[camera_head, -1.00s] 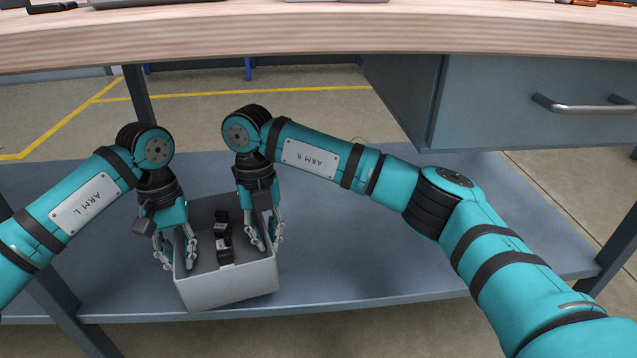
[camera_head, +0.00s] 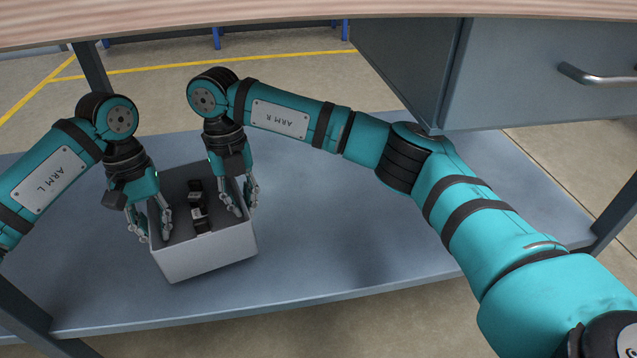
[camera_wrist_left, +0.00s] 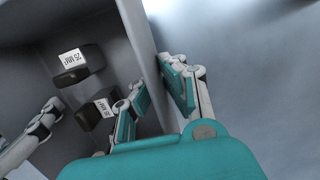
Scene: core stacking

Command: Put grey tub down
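The grey tub (camera_head: 207,256) is an open box over the blue-grey lower shelf, upright and turned slightly. I cannot tell whether its base touches the shelf. My left gripper (camera_head: 150,232) straddles its left wall, one finger inside and one outside. The left wrist view shows the tub's wall (camera_wrist_left: 143,40) between the fingers (camera_wrist_left: 156,92). My right gripper (camera_head: 244,208) straddles the right wall the same way. Both appear shut on the walls; the contact of the right one is partly hidden. Small dark blocks with white labels (camera_head: 198,208) lie inside the tub.
The lower shelf (camera_head: 330,240) is bare to the right of the tub. The wooden tabletop (camera_head: 300,25) and the grey drawer unit (camera_head: 540,75) hang above it. A shelf leg (camera_head: 92,70) stands behind at the left.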

